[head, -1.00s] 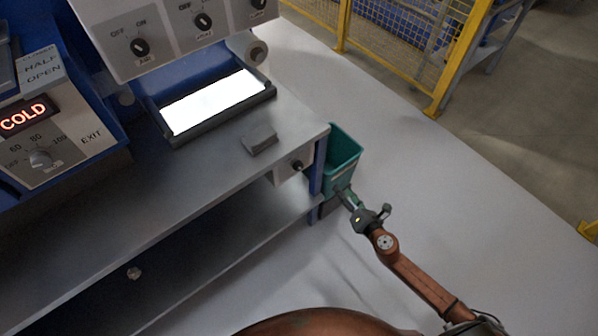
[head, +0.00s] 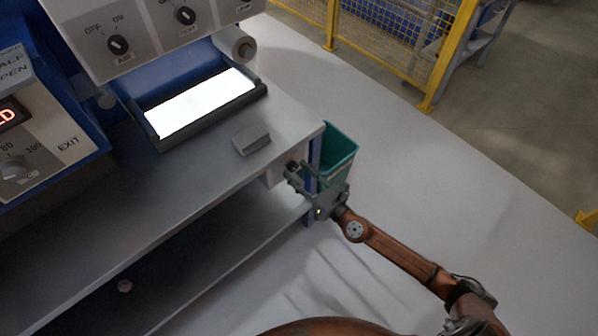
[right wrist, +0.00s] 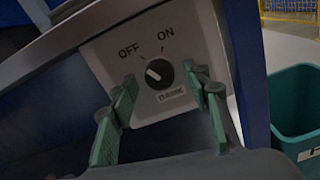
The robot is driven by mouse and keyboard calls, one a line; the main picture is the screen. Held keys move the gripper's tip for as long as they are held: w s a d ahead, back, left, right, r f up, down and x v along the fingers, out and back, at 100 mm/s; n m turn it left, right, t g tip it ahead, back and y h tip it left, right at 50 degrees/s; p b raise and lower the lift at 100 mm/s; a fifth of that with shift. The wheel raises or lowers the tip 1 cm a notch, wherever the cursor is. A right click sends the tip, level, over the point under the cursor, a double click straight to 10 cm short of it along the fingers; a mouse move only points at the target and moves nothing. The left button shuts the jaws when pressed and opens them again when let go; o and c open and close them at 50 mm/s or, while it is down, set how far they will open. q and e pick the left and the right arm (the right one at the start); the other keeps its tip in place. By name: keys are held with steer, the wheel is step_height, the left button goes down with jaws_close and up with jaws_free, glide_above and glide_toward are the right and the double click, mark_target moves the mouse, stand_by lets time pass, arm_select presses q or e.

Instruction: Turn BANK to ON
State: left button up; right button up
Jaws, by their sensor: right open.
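The BANK switch box (right wrist: 133,45) is a pale panel under the bench's right end, marked OFF and ON. Its round black knob (right wrist: 159,74) has a pale pointer turned up and left, toward OFF. The small label below the knob is blurred. In the head view the box (head: 276,177) is partly hidden by my right gripper (head: 298,178). My right gripper is open, and in the right wrist view its green-padded fingers (right wrist: 164,92) stand left and right of the knob with nothing between them touching it visibly. My left gripper is out of view.
A teal bin (head: 340,152) stands beside the bench's right leg, close to my right gripper. A grey block (head: 251,139) lies on the bench top (head: 205,165). Another panel with OFF/ON knobs (head: 118,44) is above. The floor to the right is clear up to a yellow fence (head: 380,60).

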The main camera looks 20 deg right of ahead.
steer(key=shift+w, duration=0.1)
steer(key=c, duration=1.2)
steer(key=shift+o, duration=0.2)
